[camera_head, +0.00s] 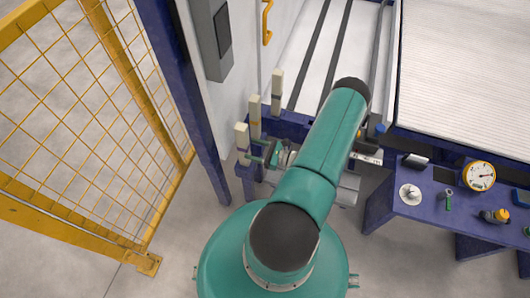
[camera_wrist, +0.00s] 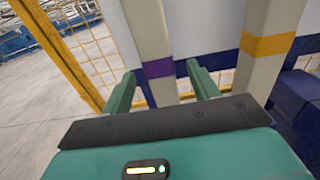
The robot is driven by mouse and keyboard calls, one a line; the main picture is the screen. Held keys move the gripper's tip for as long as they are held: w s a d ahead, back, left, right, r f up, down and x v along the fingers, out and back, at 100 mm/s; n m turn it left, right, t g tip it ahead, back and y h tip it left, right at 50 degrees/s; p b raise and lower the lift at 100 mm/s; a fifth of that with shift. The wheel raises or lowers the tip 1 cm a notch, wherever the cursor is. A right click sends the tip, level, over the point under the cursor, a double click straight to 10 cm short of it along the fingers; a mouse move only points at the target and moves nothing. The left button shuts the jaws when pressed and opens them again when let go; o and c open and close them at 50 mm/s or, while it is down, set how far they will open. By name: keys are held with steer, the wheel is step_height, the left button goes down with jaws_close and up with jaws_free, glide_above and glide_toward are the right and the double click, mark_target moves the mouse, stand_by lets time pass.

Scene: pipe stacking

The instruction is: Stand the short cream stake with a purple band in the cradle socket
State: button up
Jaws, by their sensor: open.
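The cream stake with a purple band (camera_wrist: 147,30) stands upright in the wrist view, between the two fingers of my gripper (camera_wrist: 162,88). The fingers are apart, with a gap visible on the right side; contact with the stake cannot be made out. In the head view my gripper (camera_head: 257,151) reaches left to the nearest cream stake (camera_head: 242,136), which seems to be the same one. A cream stake with an orange-yellow band (camera_wrist: 268,42) stands to its right in the wrist view. The stake's lower end is hidden, and I cannot pick out the cradle socket.
Two more cream stakes, a middle one (camera_head: 254,114) and a far one (camera_head: 277,88), stand in a row behind. A yellow mesh fence (camera_head: 100,80) and a blue post (camera_head: 185,100) are at left. A blue bench (camera_head: 400,200) with a gauge (camera_head: 479,176) is at right.

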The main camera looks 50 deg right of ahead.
mark_target(237, 132)
steer(key=x, duration=0.6)
steer(key=shift+w, duration=0.3)
steer(key=shift+a, duration=0.1)
steer(key=c, duration=1.3)
steer(key=shift+r, duration=4.5)
